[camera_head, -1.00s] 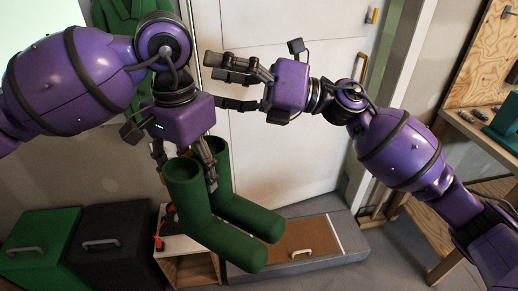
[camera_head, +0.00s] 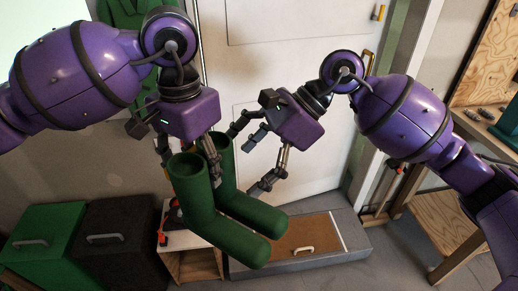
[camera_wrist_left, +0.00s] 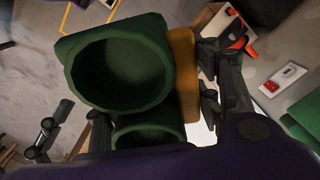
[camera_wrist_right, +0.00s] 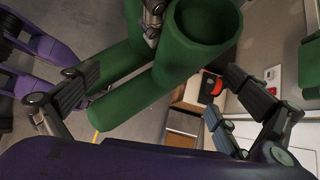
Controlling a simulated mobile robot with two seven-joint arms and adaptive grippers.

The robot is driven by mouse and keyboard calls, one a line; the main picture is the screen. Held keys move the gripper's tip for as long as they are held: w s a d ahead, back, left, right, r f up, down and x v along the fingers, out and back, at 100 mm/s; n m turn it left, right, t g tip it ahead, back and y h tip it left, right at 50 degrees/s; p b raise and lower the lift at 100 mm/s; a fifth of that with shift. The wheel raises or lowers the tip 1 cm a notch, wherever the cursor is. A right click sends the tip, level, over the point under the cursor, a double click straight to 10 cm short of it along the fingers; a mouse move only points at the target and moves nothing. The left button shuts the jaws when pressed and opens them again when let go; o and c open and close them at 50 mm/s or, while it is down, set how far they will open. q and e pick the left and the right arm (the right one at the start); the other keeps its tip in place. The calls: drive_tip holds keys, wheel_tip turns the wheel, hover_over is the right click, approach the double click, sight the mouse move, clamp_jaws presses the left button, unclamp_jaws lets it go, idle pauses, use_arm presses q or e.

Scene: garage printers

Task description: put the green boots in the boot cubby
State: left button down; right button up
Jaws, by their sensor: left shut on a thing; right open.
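The pair of green boots hangs together, openings up and toes pointing right; the nearer boot (camera_head: 188,195) partly covers the farther boot (camera_head: 250,212). My left gripper (camera_head: 190,158) is shut on the green boots near their tops, and the openings show in the left wrist view (camera_wrist_left: 122,72). My right gripper (camera_head: 254,160) is open just right of the boot tops, with its fingers pointing down and left. Its right wrist view shows both boots (camera_wrist_right: 190,50) in front of its spread fingers. A low open-fronted wooden box (camera_head: 197,265), apparently the boot cubby, stands below and partly behind the boots.
An orange-red item (camera_head: 163,238) lies on the box's white top. A green bin (camera_head: 38,243) and a black bin (camera_head: 115,245) stand to the left. A brown-topped step (camera_head: 305,235) lies right of the box, before a white door (camera_head: 300,110). A wooden workbench (camera_head: 480,125) stands right.

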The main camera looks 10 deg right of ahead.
sight(214, 195)
use_arm(q)
drive_tip(key=shift+r, duration=0.15)
use_arm(e)
drive_tip(key=x, duration=0.6)
drive_tip(key=shift+a+f, duration=0.25)
drive_tip(key=shift+a, duration=0.05)
